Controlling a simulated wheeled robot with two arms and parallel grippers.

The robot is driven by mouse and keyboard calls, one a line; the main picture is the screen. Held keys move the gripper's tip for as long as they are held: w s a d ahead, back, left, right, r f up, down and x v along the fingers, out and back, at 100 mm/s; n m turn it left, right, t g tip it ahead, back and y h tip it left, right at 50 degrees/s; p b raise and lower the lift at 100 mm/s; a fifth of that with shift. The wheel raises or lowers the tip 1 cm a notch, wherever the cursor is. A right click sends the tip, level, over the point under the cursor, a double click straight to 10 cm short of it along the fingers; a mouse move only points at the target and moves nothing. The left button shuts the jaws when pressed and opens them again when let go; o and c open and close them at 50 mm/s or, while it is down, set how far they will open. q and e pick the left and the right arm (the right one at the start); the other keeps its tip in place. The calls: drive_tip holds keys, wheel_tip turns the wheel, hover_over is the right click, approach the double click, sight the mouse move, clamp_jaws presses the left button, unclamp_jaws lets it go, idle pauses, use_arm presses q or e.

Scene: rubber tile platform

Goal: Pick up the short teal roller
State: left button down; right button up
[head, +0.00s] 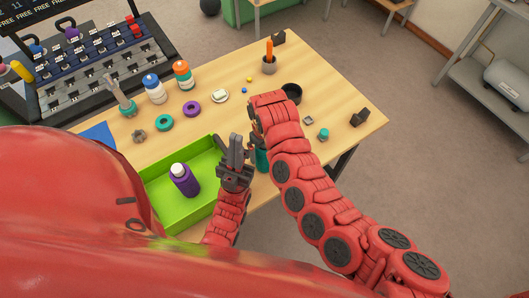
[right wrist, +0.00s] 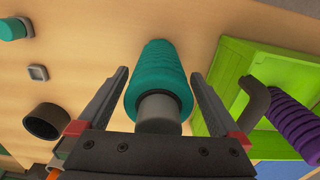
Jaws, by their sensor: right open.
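The short teal roller (right wrist: 156,72) has a ribbed body and a grey end that faces the camera in the right wrist view. In the head view only a strip of it (head: 262,160) shows beside my right arm, near the green tray. My right gripper (right wrist: 159,76) is open, with one finger on each side of the roller and visible gaps between. In the head view its fingers are hidden behind my arm. My left gripper (head: 236,146) is over the tray's right edge, near the roller; its finger gap is unclear.
The green tray (head: 160,209) holds a purple roller (head: 183,180). A dark cup (head: 291,93), a grey square piece (head: 308,120) and a small teal piece (head: 323,133) lie to the right. Bottles, rings and a black rack (head: 90,75) are at the back left.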

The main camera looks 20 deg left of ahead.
drive_tip(key=shift+w+f, duration=0.1)
drive_tip(key=c, duration=1.4)
